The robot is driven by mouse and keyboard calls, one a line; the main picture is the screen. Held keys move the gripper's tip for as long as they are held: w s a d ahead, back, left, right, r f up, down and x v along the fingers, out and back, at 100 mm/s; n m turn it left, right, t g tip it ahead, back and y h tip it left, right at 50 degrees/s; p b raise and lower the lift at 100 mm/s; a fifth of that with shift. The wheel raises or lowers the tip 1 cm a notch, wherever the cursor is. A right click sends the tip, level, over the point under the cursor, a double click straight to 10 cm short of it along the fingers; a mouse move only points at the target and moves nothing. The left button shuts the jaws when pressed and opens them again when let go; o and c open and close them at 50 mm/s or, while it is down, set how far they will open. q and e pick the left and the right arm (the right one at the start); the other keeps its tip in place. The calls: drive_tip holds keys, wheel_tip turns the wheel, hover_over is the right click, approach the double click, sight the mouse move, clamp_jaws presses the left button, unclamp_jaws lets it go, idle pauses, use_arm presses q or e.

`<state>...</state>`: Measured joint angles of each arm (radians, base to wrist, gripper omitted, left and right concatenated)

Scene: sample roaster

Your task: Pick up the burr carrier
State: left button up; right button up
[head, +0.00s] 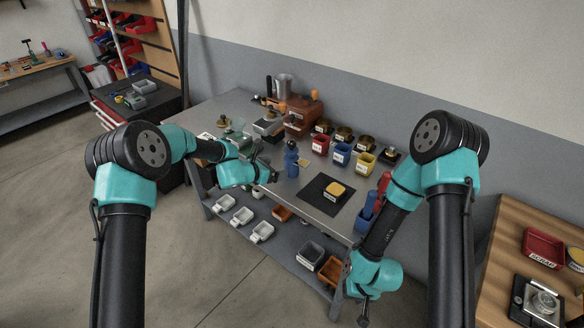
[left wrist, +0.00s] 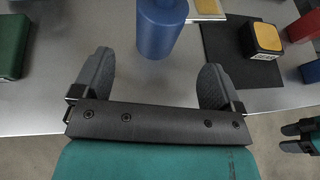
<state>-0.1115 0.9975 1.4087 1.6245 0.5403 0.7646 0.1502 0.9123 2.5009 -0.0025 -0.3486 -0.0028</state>
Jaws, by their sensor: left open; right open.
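I cannot tell for sure which item is the burr carrier. Several round brass-coloured parts (head: 343,134) stand along the back of the bench, and a small dark metal part (head: 390,153) sits at their right end. My left gripper (head: 272,174) is open and empty over the bench's front edge. In the left wrist view its two fingers (left wrist: 155,82) are apart, with a blue bottle (left wrist: 160,28) just beyond them. That bottle (head: 291,160) stands upright. My right gripper (head: 362,312) hangs low in front of the bench's right end, open and empty.
A black mat (head: 318,203) holds a yellow-topped block (head: 335,191). Red, blue and yellow bins (head: 341,154) stand behind. A green machine (head: 236,139) is left of the bottle. A wooden table (head: 500,262) is at right.

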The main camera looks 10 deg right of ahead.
sight(286, 165)
use_arm(q)
drive_tip(key=shift+x, duration=1.5)
drive_tip(key=shift+x, duration=2.6)
drive_tip(key=shift+w, duration=0.1)
drive_tip(key=c, duration=1.2)
drive_tip(key=shift+c, duration=0.2)
drive_tip(key=shift+r, duration=0.2)
